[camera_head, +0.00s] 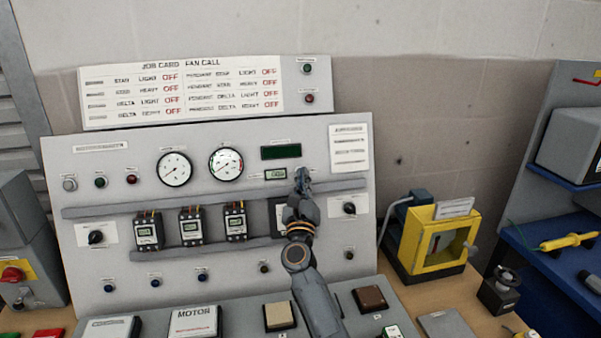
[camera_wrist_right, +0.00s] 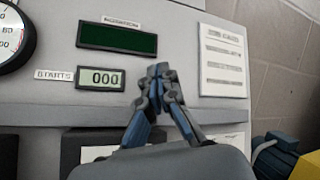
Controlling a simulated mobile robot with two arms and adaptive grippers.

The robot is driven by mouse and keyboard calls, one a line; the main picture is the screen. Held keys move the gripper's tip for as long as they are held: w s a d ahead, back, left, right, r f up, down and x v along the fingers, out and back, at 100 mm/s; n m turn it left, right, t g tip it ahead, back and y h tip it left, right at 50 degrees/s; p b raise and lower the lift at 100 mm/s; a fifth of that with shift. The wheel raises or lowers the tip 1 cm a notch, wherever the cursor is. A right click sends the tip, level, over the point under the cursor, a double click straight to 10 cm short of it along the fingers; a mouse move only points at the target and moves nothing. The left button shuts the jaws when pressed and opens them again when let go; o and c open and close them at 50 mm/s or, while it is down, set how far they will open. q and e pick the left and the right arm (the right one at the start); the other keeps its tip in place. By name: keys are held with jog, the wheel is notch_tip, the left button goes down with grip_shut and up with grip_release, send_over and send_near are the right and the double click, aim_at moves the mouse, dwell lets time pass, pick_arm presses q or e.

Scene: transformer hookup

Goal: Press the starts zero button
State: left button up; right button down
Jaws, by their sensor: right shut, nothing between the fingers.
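The grey control panel (camera_head: 110,215) stands upright on the bench. Its small STARTS counter (camera_head: 275,174) sits below a dark green display (camera_head: 281,151). In the right wrist view the counter (camera_wrist_right: 101,78) reads 000, with a STARTS label on its left. My right gripper (camera_head: 301,178) is shut and empty, its fingertips at the panel face just right of the counter. It also shows in the wrist view (camera_wrist_right: 159,72). No button shows beside the counter; the fingers cover that spot. I cannot tell whether the tips touch the panel. My left gripper is out of view.
Two round gauges (camera_head: 226,163) are left of the display. A grey rail (camera_head: 130,209) runs across the panel below the counter, above several black meter modules (camera_head: 191,227). A rotary knob (camera_head: 349,208) is right of my gripper. A yellow box (camera_head: 436,240) stands right of the panel.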

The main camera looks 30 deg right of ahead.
jog(key=s+p, duration=0.1)
jog(key=s+r+p, duration=0.1)
jog(key=s, duration=0.1)
jog(key=s+a+p, duration=0.1)
jog(key=shift+s+a+r, duration=0.1)
jog(key=shift+s+r, duration=0.15)
jog(key=shift+r, duration=0.1)
dwell(0.7)
